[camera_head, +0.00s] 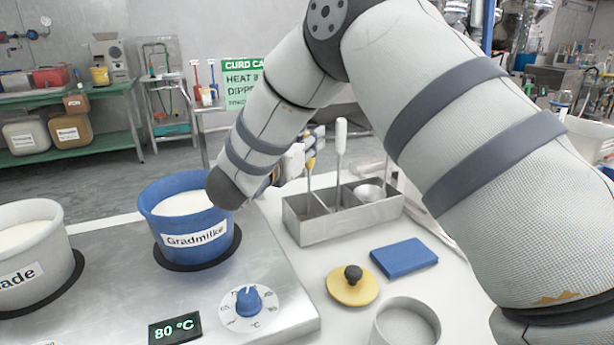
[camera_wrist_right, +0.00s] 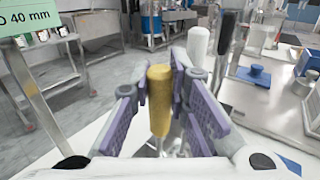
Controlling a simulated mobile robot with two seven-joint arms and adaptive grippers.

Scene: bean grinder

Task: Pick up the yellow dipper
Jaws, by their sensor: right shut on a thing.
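The yellow dipper (camera_head: 310,164) stands in a compartment of the steel caddy (camera_head: 320,228), its shaft running down inside. My right gripper (camera_head: 303,157) is at its handle, partly hidden behind my right arm. In the right wrist view the yellow handle (camera_wrist_right: 160,92) is upright between the purple finger pads of my right gripper (camera_wrist_right: 160,108), which is shut on it. The dipper's lower end is hidden. My left gripper is not in view.
A white-handled tool (camera_head: 341,138) stands in the caddy close beside. Left are the blue Gradmilke pot (camera_head: 170,227) and a white pot (camera_head: 32,262) on the hot plate.

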